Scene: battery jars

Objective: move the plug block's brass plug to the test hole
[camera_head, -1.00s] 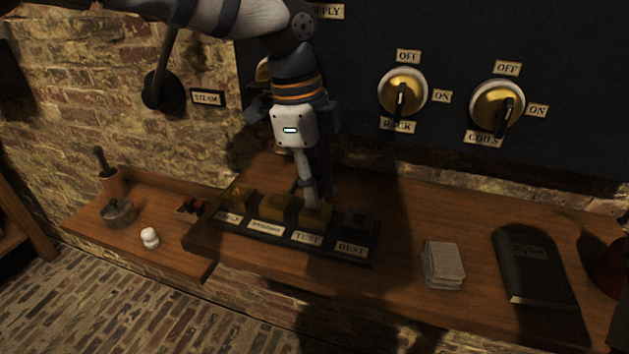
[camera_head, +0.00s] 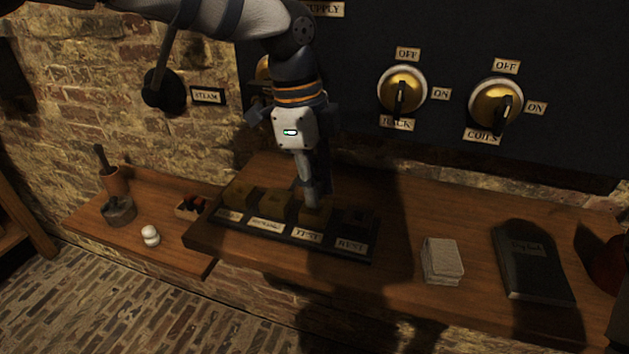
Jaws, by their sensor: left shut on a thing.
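The plug block (camera_head: 285,235) is a dark board on the wooden bench with a row of brass blocks and a darker block at its right end. Its front labels include TEST (camera_head: 307,235) and REST (camera_head: 351,246). My left gripper (camera_head: 312,200) points down at the brass block behind the TEST label. It is shut on the brass plug, which its fingers hide, so I cannot tell how deep the plug sits. My right gripper is not in view.
A pale stack of cards (camera_head: 443,262) and a dark book (camera_head: 533,262) lie to the right. Knobs for RACK (camera_head: 402,90) and COILS (camera_head: 495,104) are on the panel behind. A white knobbed piece (camera_head: 150,236) and a small tray (camera_head: 190,208) stand on the left shelf.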

